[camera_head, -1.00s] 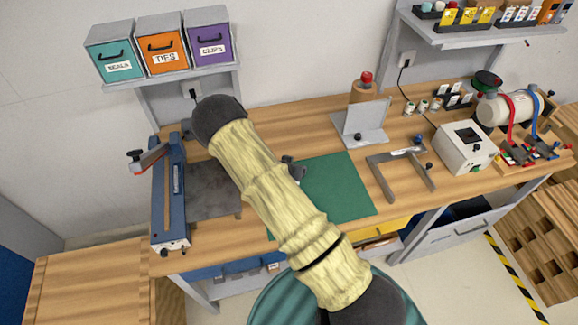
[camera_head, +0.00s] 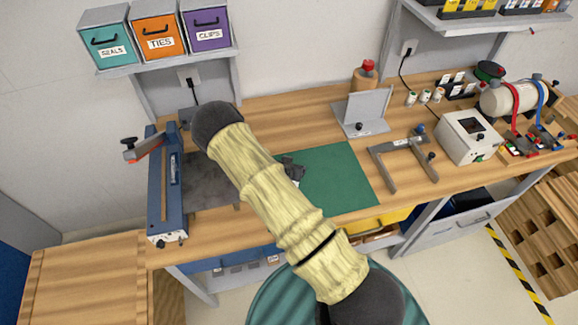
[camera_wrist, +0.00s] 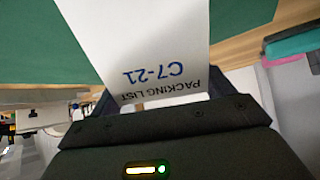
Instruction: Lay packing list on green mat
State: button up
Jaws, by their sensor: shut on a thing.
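The packing list (camera_wrist: 150,45) is a white sheet marked "PACKING LIST C7-21". It fills the upper middle of the wrist view, where my gripper (camera_wrist: 165,100) is shut on its near edge. The green mat (camera_head: 335,180) lies on the wooden bench in the head view. It also shows behind the sheet in the wrist view (camera_wrist: 45,45). In the head view my gripper (camera_head: 294,172) is mostly hidden behind my arm, at the mat's left edge. The sheet is hard to make out there. I cannot tell whether the sheet touches the mat.
A blue sealer-like device (camera_head: 167,190) and a dark plate (camera_head: 207,182) are left of the mat. A grey bracket stand (camera_head: 365,110) is behind it, and a grey U-shaped frame (camera_head: 405,160) is to its right.

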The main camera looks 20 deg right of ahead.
jog(key=shift+f, duration=0.2)
dwell(0.3)
jog(key=o, duration=1)
jog(key=shift+c, duration=0.2)
jog(key=c, duration=1)
jog(key=shift+r, duration=0.1)
jog(key=w+d+r+p, duration=0.1)
jog(key=w+r+p, duration=0.1)
jog(key=r, duration=0.4)
jog(key=shift+w+d+r, duration=0.25)
jog(key=shift+w+d, duration=0.1)
jog(key=shift+w, duration=0.15)
